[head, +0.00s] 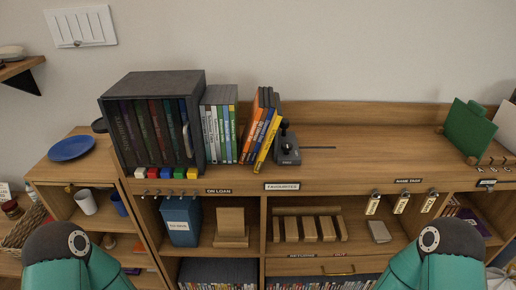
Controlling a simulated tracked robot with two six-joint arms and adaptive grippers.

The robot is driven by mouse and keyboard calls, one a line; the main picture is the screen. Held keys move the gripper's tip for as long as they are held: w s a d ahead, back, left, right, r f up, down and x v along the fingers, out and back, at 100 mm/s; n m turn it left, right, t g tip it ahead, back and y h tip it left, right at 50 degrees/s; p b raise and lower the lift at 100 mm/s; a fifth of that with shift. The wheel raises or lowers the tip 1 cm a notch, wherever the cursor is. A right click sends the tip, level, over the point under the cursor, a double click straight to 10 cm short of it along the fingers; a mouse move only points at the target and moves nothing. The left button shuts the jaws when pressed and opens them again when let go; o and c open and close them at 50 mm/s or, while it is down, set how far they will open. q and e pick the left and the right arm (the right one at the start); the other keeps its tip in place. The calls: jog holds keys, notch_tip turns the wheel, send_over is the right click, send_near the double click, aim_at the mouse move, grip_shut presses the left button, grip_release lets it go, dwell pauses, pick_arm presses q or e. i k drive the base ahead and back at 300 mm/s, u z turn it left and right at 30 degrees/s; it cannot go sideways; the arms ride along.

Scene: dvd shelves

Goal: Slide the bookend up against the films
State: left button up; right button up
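The bookend (287,152) is a dark grey block with a black knob on top. It stands on the wooden shelf top, at the right end of a row of films. The nearest films (262,128), with orange, blue and yellow spines, lean to the right towards it. The yellow film (267,140) overlaps the bookend's left side in the picture; I cannot tell whether they touch. Neither of my grippers is in view; only teal parts of my arms show at the bottom corners.
A dark case of tall volumes (150,125) stands left of the films. A thin dark slot (320,147) runs right from the bookend, and the shelf top (380,135) there is clear. A green panel (468,127) stands far right. Labels and hanging tags line the front edge.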

aim_at(295, 159)
jog(key=z, duration=0.8)
jog(key=k, duration=0.1)
jog(key=u, duration=2.35)
jog(key=k, duration=1.3)
jog(key=z, duration=1.05)
jog(key=i, duration=1)
jog(key=z, duration=0.05)
